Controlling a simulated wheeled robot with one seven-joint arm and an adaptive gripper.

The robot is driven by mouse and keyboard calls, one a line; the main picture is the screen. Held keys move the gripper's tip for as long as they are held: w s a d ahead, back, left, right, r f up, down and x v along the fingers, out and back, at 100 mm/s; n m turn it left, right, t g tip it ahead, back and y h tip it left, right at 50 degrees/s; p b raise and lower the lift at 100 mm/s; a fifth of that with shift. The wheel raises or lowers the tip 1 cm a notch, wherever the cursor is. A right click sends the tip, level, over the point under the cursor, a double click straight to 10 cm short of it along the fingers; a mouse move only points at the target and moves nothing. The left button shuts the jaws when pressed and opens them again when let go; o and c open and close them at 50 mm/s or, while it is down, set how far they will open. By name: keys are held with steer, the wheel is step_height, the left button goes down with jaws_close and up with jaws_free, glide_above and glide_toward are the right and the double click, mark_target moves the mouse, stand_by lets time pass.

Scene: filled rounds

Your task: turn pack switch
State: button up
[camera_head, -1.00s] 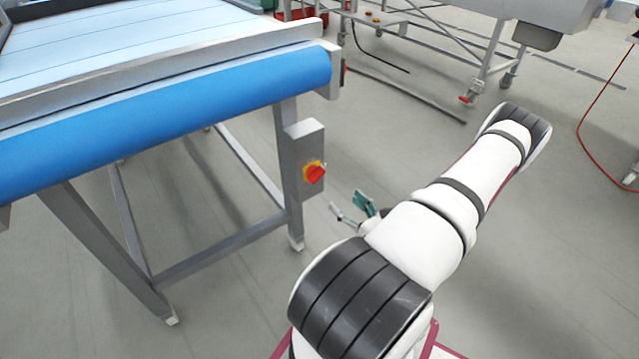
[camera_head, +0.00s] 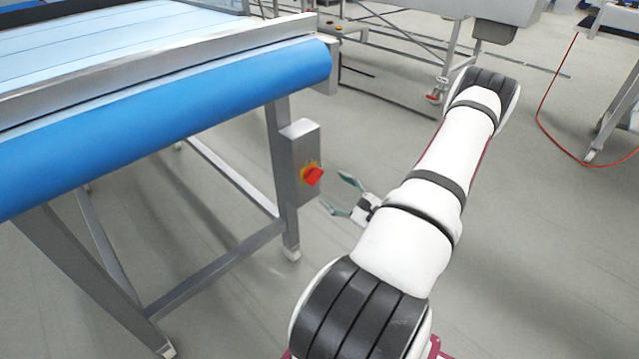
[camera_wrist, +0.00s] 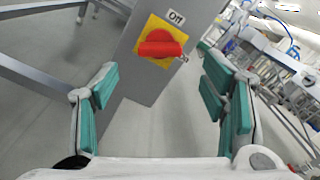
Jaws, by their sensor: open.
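The pack switch (camera_head: 313,175) is a red rotary knob on a yellow plate, fixed to a grey metal box (camera_head: 303,143) on the conveyor's leg. In the wrist view the red knob (camera_wrist: 160,47) lies roughly level across the picture, tilted slightly, with an "Off" label (camera_wrist: 176,17) above the plate. My gripper (camera_head: 337,194) is open and empty, just right of the box and apart from the switch. In the wrist view the teal-padded fingers of my gripper (camera_wrist: 162,95) are spread wide, with the knob ahead, above the middle between them.
The conveyor (camera_head: 170,115) with its blue belt edge fills the left. A metal frame on casters stands at the back, and a red cable (camera_head: 545,95) lies on the floor at right. The floor around my gripper is clear.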

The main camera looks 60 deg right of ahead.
mark_target(318, 179)
steer(key=b+x, duration=0.1)
steer(key=x, duration=0.5)
steer(key=shift+w+d+b, duration=0.15)
steer(key=shift+w+b, duration=0.15)
steer(key=shift+w, duration=0.05)
steer(key=c, duration=1.1)
